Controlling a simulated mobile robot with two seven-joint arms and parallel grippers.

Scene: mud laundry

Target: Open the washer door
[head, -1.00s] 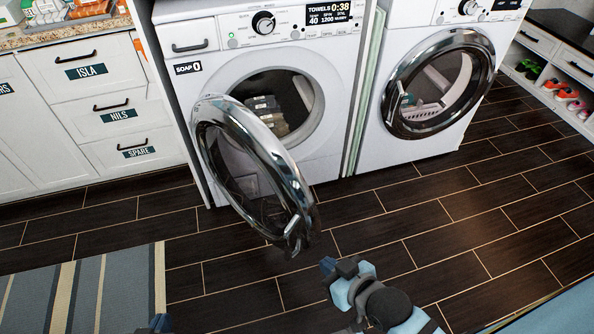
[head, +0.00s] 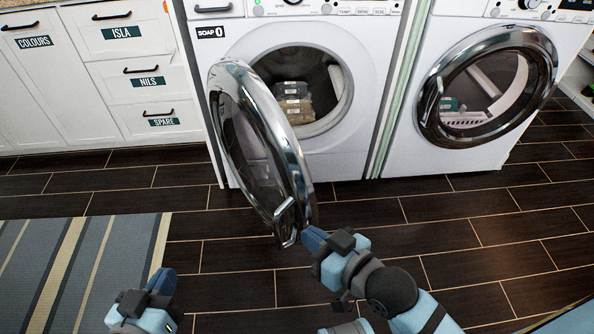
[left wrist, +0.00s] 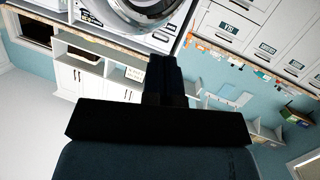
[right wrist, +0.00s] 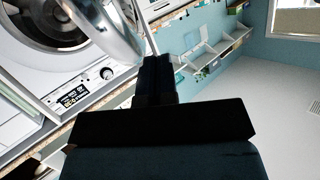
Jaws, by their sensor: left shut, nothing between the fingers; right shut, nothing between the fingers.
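The left machine's round door (head: 222,112), glass with a chrome rim, stands swung open toward me, hinged on its left side. Its handle (head: 284,222) is at the rim's lower near end. The washer body (head: 350,165) shows its open drum with folded grey and tan items inside. My right gripper (head: 312,238) is shut and empty, its tips right beside the handle end; I cannot tell whether they touch. The chrome rim (right wrist: 112,30) is near the fingers in the right wrist view. My left gripper (head: 162,282) is shut and empty, low over the floor, away from the door.
A second machine (head: 410,165) stands to the right with its round door closed. White drawers (head: 150,88) labelled ISLA, NILS and SPARE are at left. A striped rug (head: 90,250) lies front left. The dark floor (head: 230,260) before the machines is otherwise clear.

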